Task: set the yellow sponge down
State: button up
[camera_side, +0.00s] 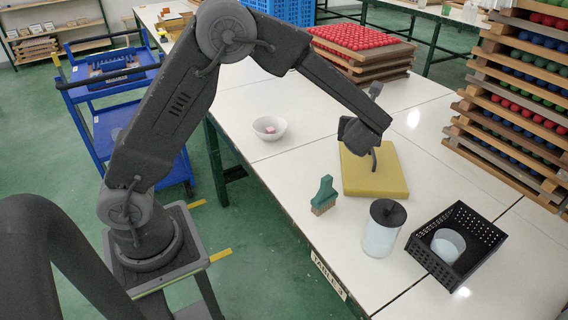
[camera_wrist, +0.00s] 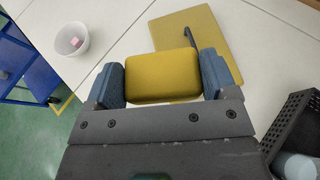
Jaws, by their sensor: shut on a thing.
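The yellow sponge (camera_wrist: 163,76) is between the two blue fingers of my gripper (camera_wrist: 165,78) in the wrist view, and the fingers are shut on its sides. A flat yellow board (camera_side: 387,182) lies on the white table (camera_side: 300,100). It also shows beyond the sponge in the wrist view (camera_wrist: 222,40). A dark, thin, handle-like piece (camera_wrist: 189,38) shows over the board. In the side view my gripper (camera_side: 360,135) is over the far left part of the board. The sponge cannot be made out there, and its height above the board is hard to tell.
A green brush (camera_side: 325,192) and a lidded jar (camera_side: 381,236) stand in front of the board. A black crate (camera_side: 470,222) with a white cup (camera_side: 447,246) is at right. A white bowl (camera_side: 268,130) is at left. Stacked ball trays (camera_side: 515,100) stand at far right.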

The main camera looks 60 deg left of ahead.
jog(key=s+a+n+g+y, duration=0.1)
jog(key=s+a+n+g, duration=0.2)
jog(key=s+a, duration=0.5)
jog(key=s+a+n+g+y, duration=0.2)
jog(key=s+a+n+g, duration=0.15)
jog(key=a, duration=0.85)
jog(key=s+a+n+g+y, duration=0.1)
jog(key=s+a+n+g, duration=0.2)
jog(key=s+a, duration=0.55)
send_over(283, 164)
notch_tip(283, 164, down, 18)
jog(key=shift+a+r, duration=0.1)
jog(key=shift+w+f, duration=0.1)
jog(key=shift+f, duration=1.9)
jog(key=shift+f, duration=0.15)
jog(key=o, duration=0.8)
